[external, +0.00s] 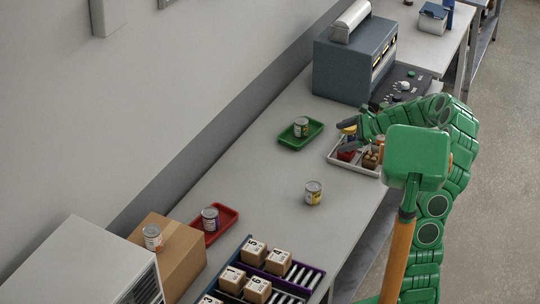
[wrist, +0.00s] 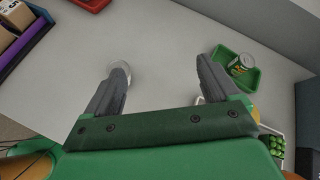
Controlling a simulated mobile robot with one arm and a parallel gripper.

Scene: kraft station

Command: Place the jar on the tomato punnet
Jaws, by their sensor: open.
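My gripper (external: 346,140) is open and empty above the left part of a white tray (external: 334,160). Red produce, perhaps the tomato punnet (external: 346,156), shows in that tray, partly hidden by my gripper. Several labelled cylindrical containers are in view, and I cannot tell which is the jar. One container (external: 314,192) with a yellow label stands alone on the table. In the wrist view my fingers (wrist: 163,75) are wide apart, and a round pale top (wrist: 121,68) is partly hidden behind the left finger.
A container (external: 301,126) stands in a green tray (external: 285,142). Another (external: 210,218) is in a red tray (external: 231,220), and one (external: 152,237) is on a cardboard box (external: 185,255). A dark rack with numbered boxes (external: 254,250) is in front.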

